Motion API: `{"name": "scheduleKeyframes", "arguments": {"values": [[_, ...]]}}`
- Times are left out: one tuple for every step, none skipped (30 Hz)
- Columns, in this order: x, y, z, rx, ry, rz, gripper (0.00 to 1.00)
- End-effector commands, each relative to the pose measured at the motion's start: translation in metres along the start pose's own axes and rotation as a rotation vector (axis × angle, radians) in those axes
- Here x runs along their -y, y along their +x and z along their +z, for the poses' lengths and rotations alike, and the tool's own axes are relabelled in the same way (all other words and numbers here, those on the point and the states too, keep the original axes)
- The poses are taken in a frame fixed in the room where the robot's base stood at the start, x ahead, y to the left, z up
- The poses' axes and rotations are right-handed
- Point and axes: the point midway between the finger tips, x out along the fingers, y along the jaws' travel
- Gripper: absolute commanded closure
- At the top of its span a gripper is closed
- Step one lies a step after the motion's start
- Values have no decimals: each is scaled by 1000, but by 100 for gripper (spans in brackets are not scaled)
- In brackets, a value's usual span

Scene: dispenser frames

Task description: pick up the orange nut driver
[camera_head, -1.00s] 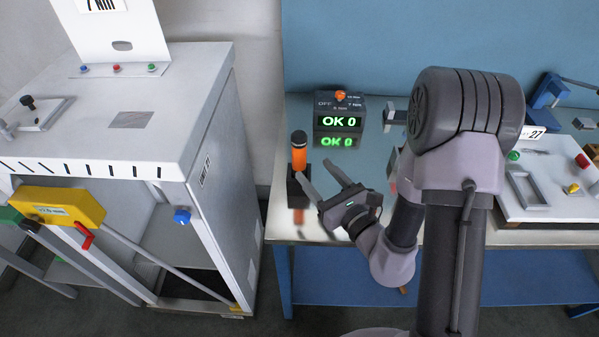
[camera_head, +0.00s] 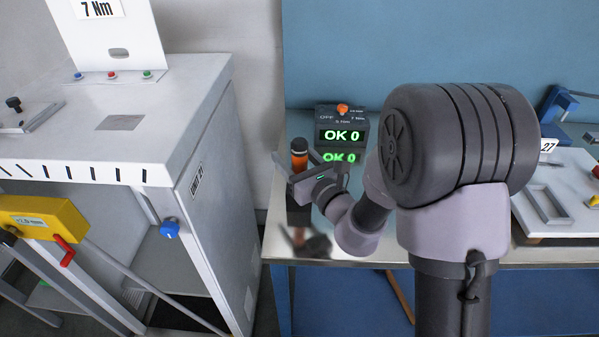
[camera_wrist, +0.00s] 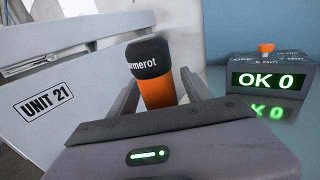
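The orange nut driver (camera_head: 299,160) stands upright in its dark holder (camera_head: 298,206) on the bench, with a black cap on top. In the wrist view the nut driver (camera_wrist: 157,90) shows its black cap and orange body between the two fingers. My gripper (camera_head: 308,157) is open, with a finger on each side of the driver. In the wrist view my gripper (camera_wrist: 160,84) shows gaps around the driver, though contact lower down is hidden. The holder is partly hidden behind my gripper.
A controller box (camera_head: 341,128) reading "OK 0" stands behind the driver. A white cabinet (camera_head: 205,190) stands to the left, with a blue knob on its front. A light panel with fixtures (camera_head: 565,190) lies at the right of the bench.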

Motion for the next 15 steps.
{"name": "scheduleKeyframes", "arguments": {"values": [[0,0,0,0,0,0,53],[0,0,0,0,0,0,59],[0,0,0,0,0,0,67],[0,0,0,0,0,0,73],[0,0,0,0,0,0,79],[0,0,0,0,0,0,87],[0,0,0,0,0,0,93],[0,0,0,0,0,0,99],[0,0,0,0,0,0,100],[0,0,0,0,0,0,100],[0,0,1,2,-1,0,100],[0,0,1,2,-1,0,100],[0,0,1,2,-1,0,100],[0,0,0,2,-1,0,100],[0,0,0,2,-1,0,100]]}}
